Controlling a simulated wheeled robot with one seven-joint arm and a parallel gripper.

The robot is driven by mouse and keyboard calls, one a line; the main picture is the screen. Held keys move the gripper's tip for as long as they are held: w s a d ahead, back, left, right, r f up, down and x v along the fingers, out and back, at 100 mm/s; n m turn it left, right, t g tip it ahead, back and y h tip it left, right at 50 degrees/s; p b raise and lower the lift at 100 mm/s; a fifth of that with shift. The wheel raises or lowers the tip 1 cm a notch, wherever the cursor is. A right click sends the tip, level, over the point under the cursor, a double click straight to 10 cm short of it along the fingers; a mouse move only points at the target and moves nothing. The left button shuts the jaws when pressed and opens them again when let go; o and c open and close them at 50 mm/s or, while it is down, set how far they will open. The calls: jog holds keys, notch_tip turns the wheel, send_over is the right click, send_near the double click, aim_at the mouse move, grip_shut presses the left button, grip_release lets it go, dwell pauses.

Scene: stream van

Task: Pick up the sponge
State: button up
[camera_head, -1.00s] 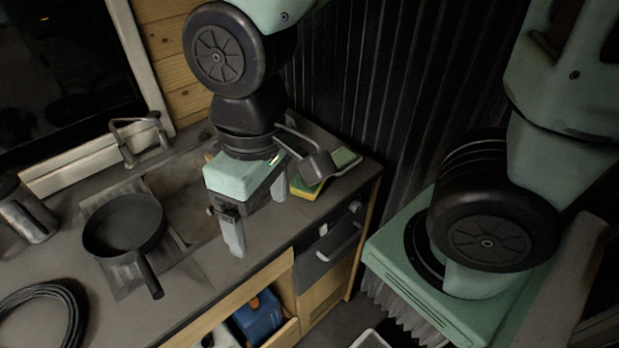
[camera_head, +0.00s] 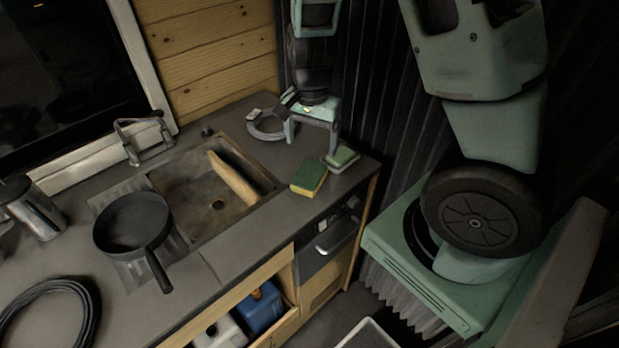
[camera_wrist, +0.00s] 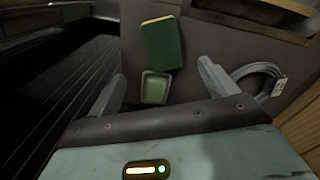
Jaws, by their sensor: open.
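The sponge (camera_head: 309,179) is a yellow block with a dark green top. It lies on the grey counter to the right of the sink, and it also shows in the wrist view (camera_wrist: 162,42), beyond my fingertips. A small dish with a pale green piece in it (camera_head: 342,158) sits beside the sponge. In the wrist view the dish (camera_wrist: 155,88) lies between my fingers, nearer than the sponge. My gripper (camera_head: 312,142) is open and empty, behind the sponge and dish near the back of the counter. Its two fingers (camera_wrist: 162,80) stand wide apart in the wrist view.
A grey coiled cable (camera_head: 265,125) lies left of my gripper. The sink (camera_head: 217,204) holds a long wooden piece (camera_head: 233,178). A black pan (camera_head: 132,222) and a tap (camera_head: 143,140) stand to the left. The counter in front of the sponge is clear.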

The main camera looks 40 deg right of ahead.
send_over(309, 173)
jog(key=f, duration=0.5)
jog(key=shift+s+f, duration=0.2)
jog(key=shift+s, duration=0.15)
jog(key=shift+w+f, duration=0.15)
jog(key=shift+f, duration=1.25)
jog(key=shift+w+f, duration=0.15)
jog(key=shift+f, duration=1.2)
jog(key=c, duration=1.2)
jog(key=shift+o, duration=0.2)
notch_tip(309, 173, up, 10)
jog(key=shift+p, duration=0.35)
